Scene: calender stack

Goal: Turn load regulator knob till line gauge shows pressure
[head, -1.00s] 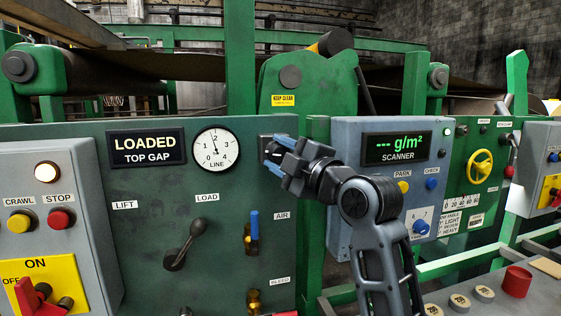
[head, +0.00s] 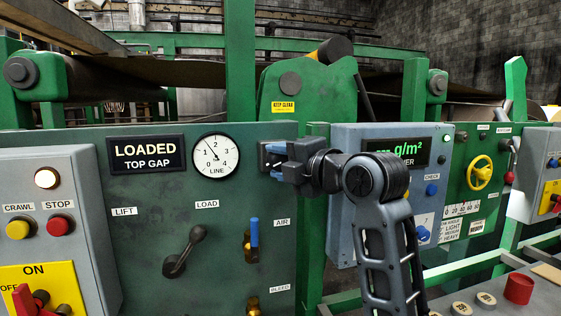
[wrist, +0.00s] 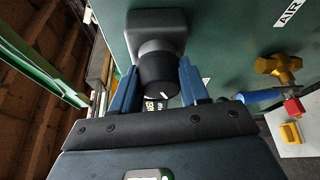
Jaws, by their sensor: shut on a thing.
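The round white line gauge (head: 216,170) is on the green panel in the head view. Its needle points up and left, between 1 and 2. The load regulator is a grey block right of the gauge with a black knob, which shows in the wrist view (wrist: 158,72). My gripper (head: 278,154) has its blue fingers on either side of the knob and is shut on it; it also shows in the wrist view (wrist: 157,84). In the head view the fingers hide most of the knob.
A LOADED TOP GAP sign (head: 146,154) is left of the gauge. Below are a black load lever (head: 184,252) and a blue-handled air valve (head: 253,238). A scanner box (head: 342,220) stands right, partly behind my arm.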

